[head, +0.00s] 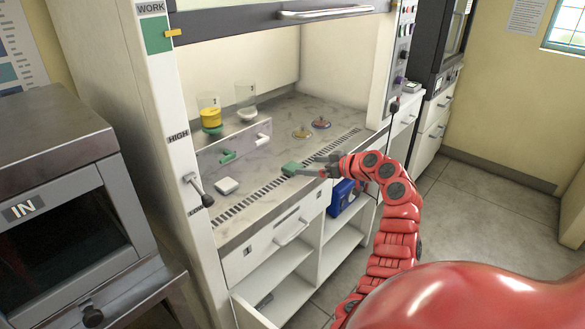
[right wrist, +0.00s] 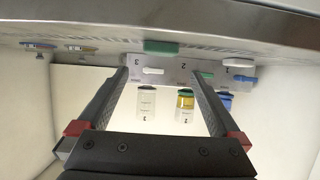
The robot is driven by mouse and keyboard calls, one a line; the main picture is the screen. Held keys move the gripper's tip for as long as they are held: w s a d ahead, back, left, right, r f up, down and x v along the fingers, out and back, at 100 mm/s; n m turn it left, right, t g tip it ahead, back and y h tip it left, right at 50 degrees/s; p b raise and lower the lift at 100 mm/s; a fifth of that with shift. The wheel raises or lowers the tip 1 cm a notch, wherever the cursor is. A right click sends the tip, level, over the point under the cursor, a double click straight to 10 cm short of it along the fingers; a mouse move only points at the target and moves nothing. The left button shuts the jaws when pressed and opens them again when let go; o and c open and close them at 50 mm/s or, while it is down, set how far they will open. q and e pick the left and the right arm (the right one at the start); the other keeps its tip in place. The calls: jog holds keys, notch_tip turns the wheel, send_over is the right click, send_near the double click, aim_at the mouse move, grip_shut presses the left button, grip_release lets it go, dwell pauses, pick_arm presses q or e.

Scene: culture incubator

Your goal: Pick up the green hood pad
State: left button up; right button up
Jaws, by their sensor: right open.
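The green hood pad (head: 292,168) lies on the hood's worktop near its front edge, by the slotted grille. My right gripper (head: 308,171) reaches in from the right, its fingers close to the pad. In the right wrist view, which is upside down, the green pad (right wrist: 161,47) shows beyond the fingertips, between the lines of the two fingers. My right gripper (right wrist: 163,78) is open there, with nothing between its fingers. From these views I cannot tell whether a finger touches the pad. My left gripper is not in view.
A white pad (head: 227,185) lies left of the green one. Behind stand a panel with green and white handles (head: 232,146), a yellow-filled vessel (head: 210,115) and a clear vessel (head: 246,112). Two small dishes (head: 302,132) lie at the back right. The sash handle (head: 325,13) is above.

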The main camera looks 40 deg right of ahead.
aim_at(294, 167)
jog(key=shift+x, duration=1.1)
jog(key=shift+f+p+x, duration=0.2)
jog(key=shift+x, duration=1.2)
jog(key=shift+f+p+x, duration=0.15)
jog(key=shift+p+x, duration=0.05)
jog(key=shift+x, duration=1.15)
jog(key=shift+s, duration=0.15)
jog(key=c, duration=1.3)
